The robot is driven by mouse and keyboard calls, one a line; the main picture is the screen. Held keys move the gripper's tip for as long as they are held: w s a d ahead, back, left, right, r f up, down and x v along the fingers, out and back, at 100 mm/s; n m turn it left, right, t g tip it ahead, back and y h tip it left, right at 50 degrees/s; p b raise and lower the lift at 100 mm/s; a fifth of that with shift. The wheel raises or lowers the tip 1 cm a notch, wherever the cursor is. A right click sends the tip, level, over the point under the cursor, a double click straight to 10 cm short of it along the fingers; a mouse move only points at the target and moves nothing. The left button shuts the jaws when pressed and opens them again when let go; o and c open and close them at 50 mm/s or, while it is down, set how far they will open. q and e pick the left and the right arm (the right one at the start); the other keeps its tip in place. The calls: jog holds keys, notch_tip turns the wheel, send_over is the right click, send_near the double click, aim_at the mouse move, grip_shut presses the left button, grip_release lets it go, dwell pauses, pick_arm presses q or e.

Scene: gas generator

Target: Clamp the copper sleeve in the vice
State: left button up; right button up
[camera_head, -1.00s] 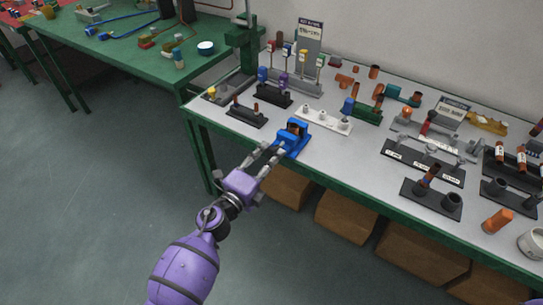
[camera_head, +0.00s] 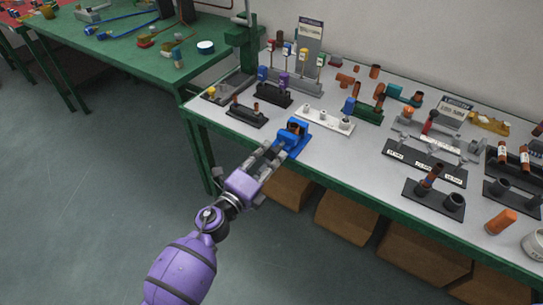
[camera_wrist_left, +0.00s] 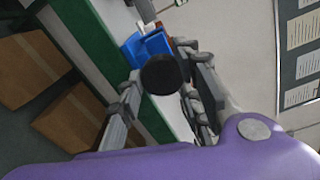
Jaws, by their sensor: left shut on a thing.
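The blue vice (camera_head: 302,146) stands at the front edge of the grey-topped bench. A small dark and copper-brown piece (camera_head: 296,125) shows between its upright parts; it may be the copper sleeve, but it is too small to be sure. My left gripper (camera_head: 272,153) reaches over the bench edge to the near side of the vice. In the left wrist view its fingers are shut on a round black knob (camera_wrist_left: 161,75) in front of the blue vice body (camera_wrist_left: 148,46). My right gripper is not in view.
A black labelled rack (camera_head: 425,162) is to the right. Cardboard boxes (camera_head: 343,215) sit below the bench. Bench surface just right of the vice is clear.

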pick_arm(q)
jog(key=shift+w+d+r, duration=0.1)
jog(key=shift+w+r, duration=0.05)
jog(key=shift+r, duration=0.4)
jog(key=shift+m+b, duration=0.35)
jog(key=shift+m, duration=1.05)
jog(key=o, duration=1.3)
jog(key=shift+f, duration=0.25)
jog(key=shift+f, duration=0.1)
